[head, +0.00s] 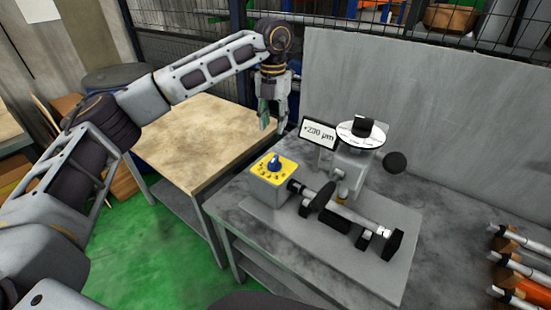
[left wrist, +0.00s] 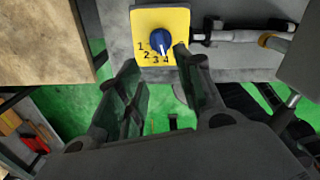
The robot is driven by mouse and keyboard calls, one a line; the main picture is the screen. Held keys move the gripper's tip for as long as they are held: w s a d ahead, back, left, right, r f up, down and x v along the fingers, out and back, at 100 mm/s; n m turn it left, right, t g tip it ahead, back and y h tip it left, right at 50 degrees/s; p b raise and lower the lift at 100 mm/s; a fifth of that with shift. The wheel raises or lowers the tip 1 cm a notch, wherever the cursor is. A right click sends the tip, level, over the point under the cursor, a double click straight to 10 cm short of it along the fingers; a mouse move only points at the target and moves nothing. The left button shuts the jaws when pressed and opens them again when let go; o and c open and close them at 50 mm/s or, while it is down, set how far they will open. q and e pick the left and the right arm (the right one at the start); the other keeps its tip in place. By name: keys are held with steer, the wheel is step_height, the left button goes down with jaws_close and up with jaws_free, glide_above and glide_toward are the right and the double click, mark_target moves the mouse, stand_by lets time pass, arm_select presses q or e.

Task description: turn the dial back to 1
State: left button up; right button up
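The dial is a blue knob (head: 274,165) on the yellow plate (head: 286,176) of a grey box at the grinder's left end. In the left wrist view the knob (left wrist: 160,41) sits at the top middle, with the numbers 1 to 4 along its lower left and bottom. Its white mark appears to point down toward 4. My left gripper (head: 267,124) hangs fingers down above and behind the dial, apart from it. In the left wrist view its two fingers (left wrist: 157,60) are spread with nothing between them. My right gripper is not in view.
The grinder's shaft (head: 350,217) runs right from the box. Behind it stand a display (head: 318,132) reading about +200 µm and a white round scale (head: 360,134) with a black knob. A wooden-topped table (head: 200,140) is at left. Orange-and-grey cylindrical parts (head: 525,283) lie at right.

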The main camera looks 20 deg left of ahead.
arm_select(q)
glide_above(274, 159)
step_height(274, 159, down, 8)
steer(key=shift+w+f, duration=0.1)
step_height(274, 159, down, 4)
steer(key=shift+f+p, duration=0.1)
steer(key=shift+p, duration=0.2)
steer(key=shift+f, duration=0.7)
steer(key=shift+c, duration=0.2)
jaws_close()
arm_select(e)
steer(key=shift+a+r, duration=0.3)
